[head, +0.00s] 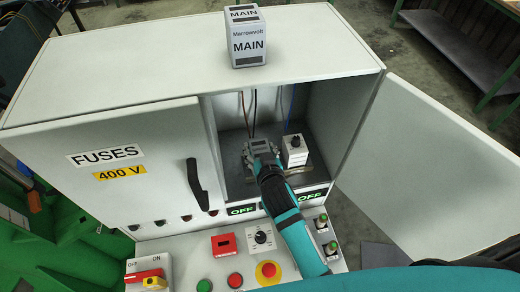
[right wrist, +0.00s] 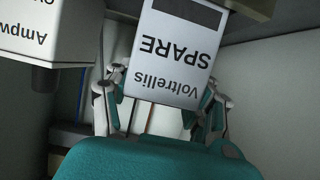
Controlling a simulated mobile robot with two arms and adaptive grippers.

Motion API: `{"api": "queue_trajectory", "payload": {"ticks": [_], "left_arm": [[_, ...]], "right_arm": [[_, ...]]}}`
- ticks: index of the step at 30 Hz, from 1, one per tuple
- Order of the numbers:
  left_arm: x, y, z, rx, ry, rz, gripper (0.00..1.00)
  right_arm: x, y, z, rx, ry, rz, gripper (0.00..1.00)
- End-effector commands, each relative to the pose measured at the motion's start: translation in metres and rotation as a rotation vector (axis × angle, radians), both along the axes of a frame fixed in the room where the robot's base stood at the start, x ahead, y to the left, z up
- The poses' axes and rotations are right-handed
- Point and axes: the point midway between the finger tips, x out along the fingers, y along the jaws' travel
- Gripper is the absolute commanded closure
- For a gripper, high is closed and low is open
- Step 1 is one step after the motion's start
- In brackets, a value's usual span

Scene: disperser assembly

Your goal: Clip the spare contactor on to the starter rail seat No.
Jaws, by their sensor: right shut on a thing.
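The spare contactor (right wrist: 172,50) is a white block with a dark strip, marked "Voltrellis SPARE", upside down in the right wrist view. My right gripper (right wrist: 165,92) is shut on it, one finger on each side. In the head view my right gripper (head: 263,158) reaches into the open cabinet compartment, and largely hides the contactor. A grey-brown rail edge (right wrist: 252,8) shows at the top of the wrist view, close to the contactor's far end. I cannot tell whether they touch. The seat number is not legible. My left gripper is out of view.
A white unit with a black knob (head: 295,150) stands just right of the gripper; its "Ampw" label (right wrist: 40,40) shows in the wrist view. A "MAIN" block (head: 246,38) stands on the cabinet top. The right door (head: 430,165) is open; the "FUSES" door (head: 120,175) is shut.

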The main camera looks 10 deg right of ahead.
Motion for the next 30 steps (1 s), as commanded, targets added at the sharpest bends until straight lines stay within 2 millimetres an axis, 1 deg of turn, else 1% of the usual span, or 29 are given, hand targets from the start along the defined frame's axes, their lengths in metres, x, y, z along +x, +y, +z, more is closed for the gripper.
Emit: {"api": "queue_trajectory", "payload": {"ticks": [11,12,18,26,30], "left_arm": [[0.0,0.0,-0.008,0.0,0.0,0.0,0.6],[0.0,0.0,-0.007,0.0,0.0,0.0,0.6],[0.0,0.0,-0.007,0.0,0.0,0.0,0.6],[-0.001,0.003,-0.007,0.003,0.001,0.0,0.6],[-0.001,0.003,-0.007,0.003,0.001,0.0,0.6]], "right_arm": [[0.0,0.0,-0.009,0.0,-0.003,0.0,0.91],[0.0,0.0,-0.009,0.0,-0.003,0.0,0.43],[0.0,0.0,-0.009,0.0,-0.002,0.0,0.18],[-0.001,0.0,-0.01,0.0,0.003,0.0,0.18],[-0.012,0.0,-0.006,0.001,0.002,0.0,0.18]]}}
